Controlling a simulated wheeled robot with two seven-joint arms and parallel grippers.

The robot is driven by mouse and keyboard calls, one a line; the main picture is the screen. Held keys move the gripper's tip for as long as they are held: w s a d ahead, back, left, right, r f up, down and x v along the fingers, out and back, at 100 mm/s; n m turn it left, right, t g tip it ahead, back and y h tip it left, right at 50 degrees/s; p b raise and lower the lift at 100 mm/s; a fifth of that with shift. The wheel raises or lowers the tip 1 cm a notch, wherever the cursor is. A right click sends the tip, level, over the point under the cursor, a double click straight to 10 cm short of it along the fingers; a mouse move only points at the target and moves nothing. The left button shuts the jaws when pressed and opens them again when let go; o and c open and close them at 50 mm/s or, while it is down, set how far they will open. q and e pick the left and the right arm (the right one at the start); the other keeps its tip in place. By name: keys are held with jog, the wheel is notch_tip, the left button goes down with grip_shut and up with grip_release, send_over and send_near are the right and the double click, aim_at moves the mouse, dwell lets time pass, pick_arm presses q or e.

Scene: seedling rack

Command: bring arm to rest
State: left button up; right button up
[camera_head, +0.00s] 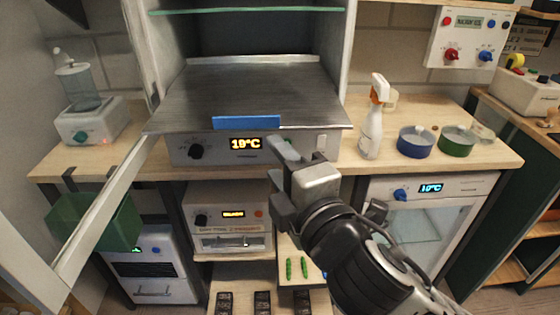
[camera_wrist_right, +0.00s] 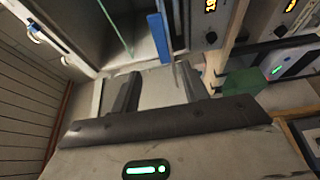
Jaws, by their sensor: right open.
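My right gripper (camera_head: 272,165) is in the middle of the head view, in front of the heated unit (camera_head: 305,146) with the "19°C" display. Its jaws are open, and I see nothing between them. In the right wrist view the two fingers of the gripper (camera_wrist_right: 158,72) stand apart, with the blue strip (camera_wrist_right: 158,37) beyond them. The blue strip (camera_head: 246,122) lies at the front edge of a grey metal plate (camera_head: 240,92). My right forearm hides part of the lower middle. My left gripper is not in view.
A spray bottle (camera_head: 372,130), a blue dish (camera_head: 415,142) and a green dish (camera_head: 456,141) stand on the right counter. A green bin (camera_head: 120,228) is at the left. Two green items (camera_head: 304,267) lie on a low shelf.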

jog(key=shift+f, duration=0.1)
jog(key=s+d+f+m+g+h, duration=0.1)
jog(key=d+f+m+g, duration=0.15)
jog(key=f+m, duration=0.55)
jog(key=s+d+f+m+g+h, duration=0.1)
jog(key=s+d+f+m+g, duration=0.15)
jog(key=f, duration=0.95)
jog(key=s+d+f+m+h, duration=0.1)
jog(key=s+d+f+m, duration=0.2)
jog(key=f, duration=0.3)
jog(key=s+d+f+m+g, duration=0.1)
jog(key=s+d+f+m, duration=0.3)
jog(key=s+f+m, duration=0.2)
jog(key=shift+s+d+f+h, duration=0.3)
jog(key=shift+f+h, duration=0.1)
jog(key=shift+f, duration=0.3)
